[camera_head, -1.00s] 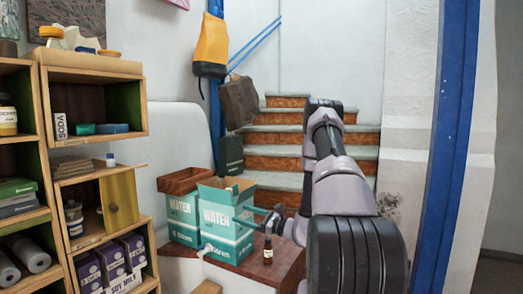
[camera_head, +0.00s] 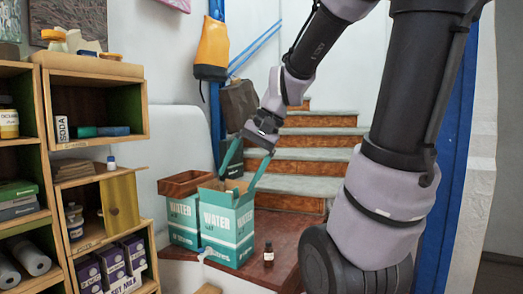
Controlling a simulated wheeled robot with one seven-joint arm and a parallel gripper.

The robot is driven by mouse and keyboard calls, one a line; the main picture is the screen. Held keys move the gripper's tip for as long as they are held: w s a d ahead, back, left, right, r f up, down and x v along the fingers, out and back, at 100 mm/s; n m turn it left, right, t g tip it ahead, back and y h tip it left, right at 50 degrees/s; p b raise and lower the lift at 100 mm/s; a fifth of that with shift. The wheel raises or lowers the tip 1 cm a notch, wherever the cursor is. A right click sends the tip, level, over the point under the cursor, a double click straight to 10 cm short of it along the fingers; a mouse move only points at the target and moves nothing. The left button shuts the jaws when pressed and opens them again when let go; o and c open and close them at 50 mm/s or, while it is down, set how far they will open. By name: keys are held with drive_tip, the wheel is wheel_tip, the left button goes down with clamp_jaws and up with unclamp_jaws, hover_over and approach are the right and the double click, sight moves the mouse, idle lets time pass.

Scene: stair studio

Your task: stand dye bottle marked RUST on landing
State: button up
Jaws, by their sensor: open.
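A small dark bottle (camera_head: 268,251) with a dark cap and a pale label stands upright on the red-brown landing (camera_head: 285,228), near its front edge. Its label is too small to read, so I cannot tell whether it says RUST. My gripper (camera_head: 237,182) is open and empty, its two teal fingers spread and pointing down above the teal WATER carton. It is up and to the left of the dark bottle, well apart from it. Another small bottle (camera_head: 111,163) with a blue cap stands on the shelf unit at left; its marking is unreadable.
An open teal WATER carton (camera_head: 228,232) stands on the landing, left of the dark bottle. A second carton (camera_head: 183,218) with a brown open box on it is beside it. Stairs (camera_head: 300,165) rise behind. Shelves (camera_head: 95,150) fill the left. The landing right of the bottle looks clear.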

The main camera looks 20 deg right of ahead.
drive_tip(key=s+d+r+n+t+h, duration=0.1)
drive_tip(key=s+d+r+t+h, duration=0.2)
drive_tip(key=d+r+t, duration=0.1)
drive_tip(key=shift+s+r+n+t, duration=0.3)
drive_tip(key=shift+s+r, duration=0.1)
drive_tip(key=shift+r, duration=0.5)
